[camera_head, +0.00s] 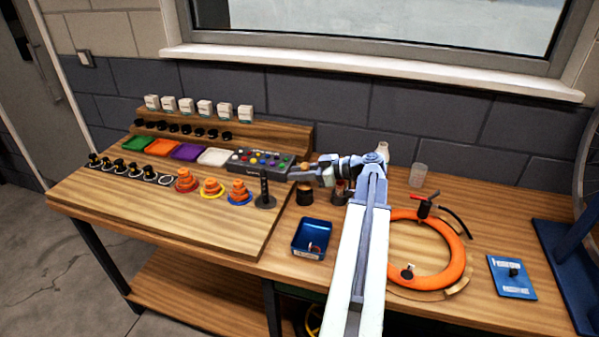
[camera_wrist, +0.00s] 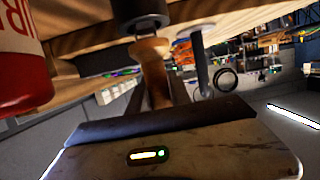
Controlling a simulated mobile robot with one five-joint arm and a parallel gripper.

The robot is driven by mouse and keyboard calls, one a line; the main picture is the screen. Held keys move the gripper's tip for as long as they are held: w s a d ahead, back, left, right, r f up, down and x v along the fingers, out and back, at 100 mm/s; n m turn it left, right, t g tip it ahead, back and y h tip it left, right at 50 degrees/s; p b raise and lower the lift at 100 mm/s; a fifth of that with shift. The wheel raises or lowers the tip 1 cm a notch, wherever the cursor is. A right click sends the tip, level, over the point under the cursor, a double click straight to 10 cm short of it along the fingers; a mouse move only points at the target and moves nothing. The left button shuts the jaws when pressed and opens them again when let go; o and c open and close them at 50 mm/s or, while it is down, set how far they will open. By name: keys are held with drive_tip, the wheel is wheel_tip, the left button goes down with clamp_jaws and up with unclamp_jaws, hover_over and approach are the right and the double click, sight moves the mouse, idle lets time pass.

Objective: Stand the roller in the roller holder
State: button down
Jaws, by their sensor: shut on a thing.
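My gripper (camera_head: 299,175) is stretched out over the back middle of the bench, shut on the roller. In the wrist view, the roller's tan wooden handle (camera_wrist: 153,72) sits between the two dark fingers of my gripper (camera_wrist: 156,95). A black cylindrical piece (camera_wrist: 138,12) shows at the handle's far end; I cannot tell whether it is part of the roller or the holder. In the head view, a small dark round cup (camera_head: 305,196), possibly the roller holder, stands just below my gripper. The gripper hides most of the roller there.
A second dark container (camera_head: 340,193) stands beside my arm. A blue tray (camera_head: 313,239) lies in front, and a black post stand (camera_head: 264,191) is to the left. An orange ring (camera_head: 458,252) lies right of my arm. A red-and-white can (camera_wrist: 22,60) is close in the wrist view.

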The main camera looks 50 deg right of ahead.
drive_tip(key=shift+f+b, duration=0.75)
drive_tip(key=shift+f, duration=0.05)
drive_tip(key=c, duration=1.1)
unclamp_jaws()
drive_tip(key=p+v, duration=0.2)
drive_tip(key=v, duration=0.6)
